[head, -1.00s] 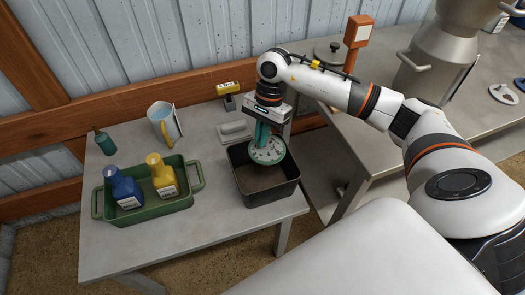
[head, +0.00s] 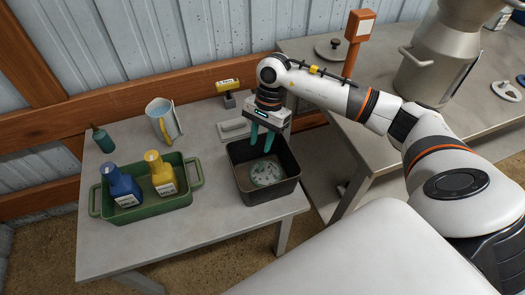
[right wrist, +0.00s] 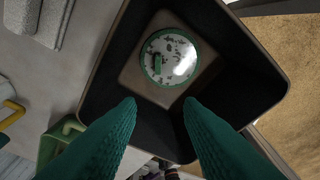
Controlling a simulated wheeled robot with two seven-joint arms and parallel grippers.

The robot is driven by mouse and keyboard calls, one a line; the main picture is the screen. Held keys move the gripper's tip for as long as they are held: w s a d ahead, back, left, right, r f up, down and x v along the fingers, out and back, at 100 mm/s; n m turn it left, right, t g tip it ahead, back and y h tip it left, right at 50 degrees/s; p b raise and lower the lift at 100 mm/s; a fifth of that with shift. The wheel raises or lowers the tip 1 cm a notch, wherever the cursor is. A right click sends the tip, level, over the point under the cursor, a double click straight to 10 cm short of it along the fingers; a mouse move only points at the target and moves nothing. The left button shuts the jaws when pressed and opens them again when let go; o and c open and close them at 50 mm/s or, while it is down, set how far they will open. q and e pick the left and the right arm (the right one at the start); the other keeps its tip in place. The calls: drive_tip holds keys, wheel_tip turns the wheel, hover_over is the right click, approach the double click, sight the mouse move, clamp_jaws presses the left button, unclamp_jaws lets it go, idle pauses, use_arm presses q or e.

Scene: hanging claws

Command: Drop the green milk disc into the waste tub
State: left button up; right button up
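The green milk disc (head: 265,173), pale and speckled with a green rim, lies inside the dark waste tub (head: 250,197). In the right wrist view the disc (right wrist: 169,57) lies on the floor of the tub (right wrist: 245,75), near one wall. My right gripper (head: 261,151) is above the tub, pointing down. Its two teal fingers are spread apart, and in the right wrist view the space between the fingertips (right wrist: 159,103) is empty. The disc is apart from the fingers. My left gripper is in neither view.
A green tray (head: 150,207) with a blue bottle (head: 124,188) and a yellow bottle (head: 161,174) stands left of the tub. The front table area is clear.

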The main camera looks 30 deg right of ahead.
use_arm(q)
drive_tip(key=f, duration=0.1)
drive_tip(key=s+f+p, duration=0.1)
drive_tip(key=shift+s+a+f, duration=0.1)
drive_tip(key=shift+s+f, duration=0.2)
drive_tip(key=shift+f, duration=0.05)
use_arm(e)
drive_tip(key=v, duration=1.2)
